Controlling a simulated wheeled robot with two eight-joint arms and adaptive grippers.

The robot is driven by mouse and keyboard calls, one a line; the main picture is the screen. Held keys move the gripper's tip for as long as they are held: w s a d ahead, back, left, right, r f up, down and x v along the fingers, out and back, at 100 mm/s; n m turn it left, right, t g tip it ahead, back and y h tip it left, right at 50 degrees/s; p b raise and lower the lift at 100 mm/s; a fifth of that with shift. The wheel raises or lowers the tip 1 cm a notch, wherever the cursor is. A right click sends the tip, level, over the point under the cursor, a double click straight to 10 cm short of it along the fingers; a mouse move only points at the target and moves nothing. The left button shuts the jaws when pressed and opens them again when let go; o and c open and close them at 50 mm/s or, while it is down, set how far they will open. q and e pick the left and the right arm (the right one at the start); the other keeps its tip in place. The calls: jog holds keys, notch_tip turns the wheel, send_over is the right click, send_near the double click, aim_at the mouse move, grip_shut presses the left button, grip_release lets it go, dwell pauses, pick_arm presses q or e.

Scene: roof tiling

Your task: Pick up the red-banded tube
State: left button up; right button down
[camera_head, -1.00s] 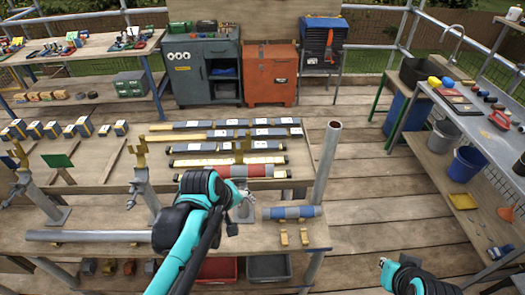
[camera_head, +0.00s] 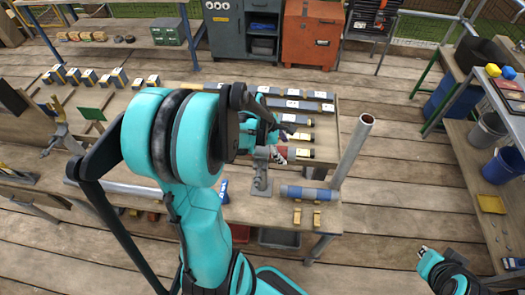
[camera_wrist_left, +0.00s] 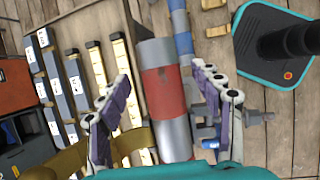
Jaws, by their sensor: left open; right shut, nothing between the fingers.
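The red-banded tube (camera_wrist_left: 163,92) is grey with a wide red band. In the left wrist view it lies lengthwise between the spread fingers of my left gripper (camera_wrist_left: 163,78). Whether the fingers touch it cannot be told. In the head view the tube (camera_head: 290,153) is mostly hidden behind my left arm and gripper (camera_head: 274,148); only a bit of red shows. My left gripper is open. My right gripper (camera_head: 424,252) is shut and empty, low at the right, away from the workbench.
A blue-banded tube (camera_head: 310,194) lies on the workbench near its front right corner. A grey post (camera_head: 353,150) stands upright at that corner. Several dark-and-yellow bars (camera_head: 300,105) lie behind the tube. A metal stand (camera_head: 262,172) stands close to the left gripper.

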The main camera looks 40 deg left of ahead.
pick_arm(q)
jog(key=shift+x, duration=0.75)
grip_shut()
jog(key=shift+r, duration=0.1)
jog(key=shift+r, duration=0.6)
notch_tip(320, 180, up, 3)
jog(key=shift+p, duration=0.55)
jog(key=d+r+p, duration=0.1)
jog(key=d+r, duration=0.5)
jog(key=d, duration=0.5)
jog(key=shift+s+d+r+p, duration=0.35)
